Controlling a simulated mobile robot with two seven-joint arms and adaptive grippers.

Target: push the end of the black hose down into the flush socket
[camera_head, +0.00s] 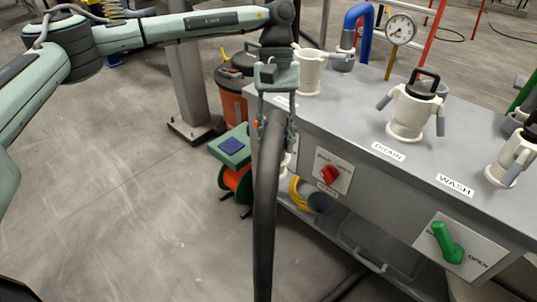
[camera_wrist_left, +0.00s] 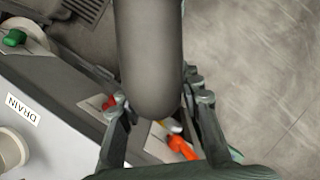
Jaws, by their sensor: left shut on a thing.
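The black hose (camera_head: 265,210) hangs in front of the bench's left end. My left gripper (camera_head: 275,122) is shut on it near its upper end. In the left wrist view the hose (camera_wrist_left: 150,50) runs between the fingers of my left gripper (camera_wrist_left: 158,98), and its rounded part lies just past the fingertips. An uncapped white socket (camera_head: 309,75) stands upright on the bench behind and right of the gripper. The label beside it is mostly hidden, so I cannot read whether it is the flush socket. The hose is apart from it. My right gripper is out of view.
The grey bench (camera_head: 350,110) carries a black-capped drain socket (camera_head: 411,108), a wash socket (camera_head: 512,160), a gauge (camera_head: 400,30) and a blue pipe (camera_head: 352,20). A red knob (camera_head: 331,175) and green handle (camera_head: 447,243) are on its front. The left floor is clear.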

